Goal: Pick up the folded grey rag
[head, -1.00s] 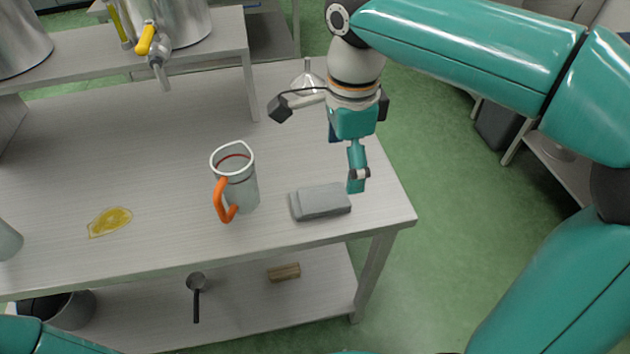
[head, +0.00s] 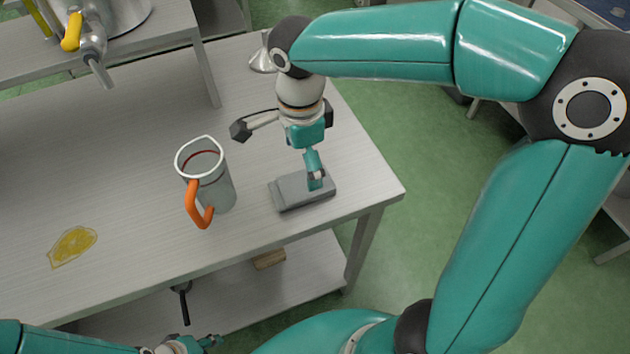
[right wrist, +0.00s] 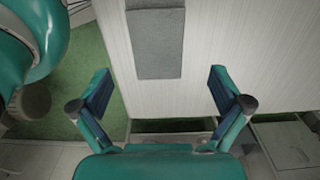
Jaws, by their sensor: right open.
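The folded grey rag (head: 290,194) lies flat on the table near its front right corner. It also shows in the right wrist view (right wrist: 155,42), at the top middle. My right gripper (head: 316,183) points down and overlaps the right part of the rag in the head view. In the right wrist view its two fingers (right wrist: 160,90) are wide apart with nothing between them, and the rag lies in line with the gap. The height above the rag is hard to judge. My left gripper (head: 188,344) shows only partly at the bottom edge; its fingers are unclear.
A clear jug (head: 217,190) with an orange handle stands just left of the rag. A yellow spill (head: 73,246) lies farther left on the table (head: 130,150). A metal funnel (head: 262,62) stands behind. A wooden block (head: 269,259) and a dark-handled tool (head: 184,304) are on the lower shelf.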

